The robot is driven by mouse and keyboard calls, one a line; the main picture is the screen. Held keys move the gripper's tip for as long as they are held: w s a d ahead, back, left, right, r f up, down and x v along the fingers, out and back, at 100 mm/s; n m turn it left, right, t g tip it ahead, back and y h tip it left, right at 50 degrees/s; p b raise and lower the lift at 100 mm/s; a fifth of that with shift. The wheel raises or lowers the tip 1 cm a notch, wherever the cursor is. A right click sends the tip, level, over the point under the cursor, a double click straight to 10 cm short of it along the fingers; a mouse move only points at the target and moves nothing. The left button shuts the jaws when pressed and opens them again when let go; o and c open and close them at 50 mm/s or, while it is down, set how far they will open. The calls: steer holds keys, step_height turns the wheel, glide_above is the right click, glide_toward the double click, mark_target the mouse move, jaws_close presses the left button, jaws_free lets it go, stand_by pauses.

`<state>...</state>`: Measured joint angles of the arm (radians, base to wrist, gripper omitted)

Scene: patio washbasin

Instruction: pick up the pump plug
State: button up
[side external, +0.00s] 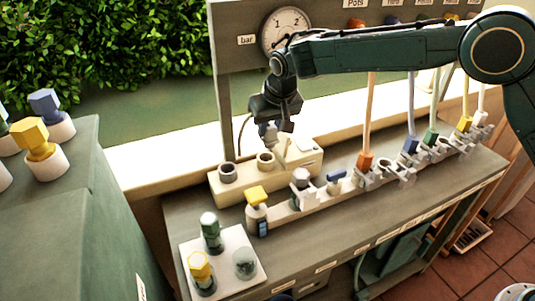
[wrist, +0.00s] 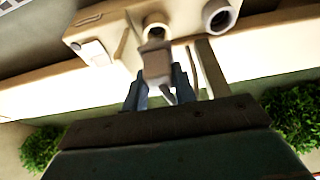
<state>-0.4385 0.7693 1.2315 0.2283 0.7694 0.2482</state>
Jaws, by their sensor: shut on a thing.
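My gripper (side external: 275,131) is above the cream pump housing (side external: 240,187) at the back left of the bench. It is shut on a small pale grey-beige block, which I take to be the pump plug (wrist: 157,66). In the wrist view the plug sits between the two blue-grey fingers of my gripper (wrist: 160,84), its free end towards a round socket (wrist: 157,24) in the housing. The fingers hide part of it. In the side view, the sockets (side external: 227,172) (side external: 265,160) look open, and the plug is small and hard to make out.
A white tray (side external: 225,275) with several capped items is at front left. Coloured hoses (side external: 367,115) hang at right. A gauge (side external: 287,34) is behind my arm.

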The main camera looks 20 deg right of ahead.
steer(key=s, duration=1.5)
steer(key=shift+s, duration=0.25)
steer(key=shift+w+a+n+y, duration=0.3)
steer(key=shift+w+a+n, duration=0.45)
steer(key=shift+w+a, duration=1.7)
steer(key=shift+w+a+n+y, duration=0.3)
steer(key=shift+w+a+n, duration=0.7)
steer(key=shift+w, duration=2.55)
steer(key=shift+w+a+n+y, duration=0.3)
steer(key=shift+w+a+n, duration=0.25)
steer(key=shift+w+a, duration=2)
steer(key=shift+w+d, duration=0.45)
steer(key=shift+d, duration=0.05)
steer(key=shift+f, duration=0.1)
steer(key=shift+f, duration=2.75)
steer(key=shift+f, duration=0.65)
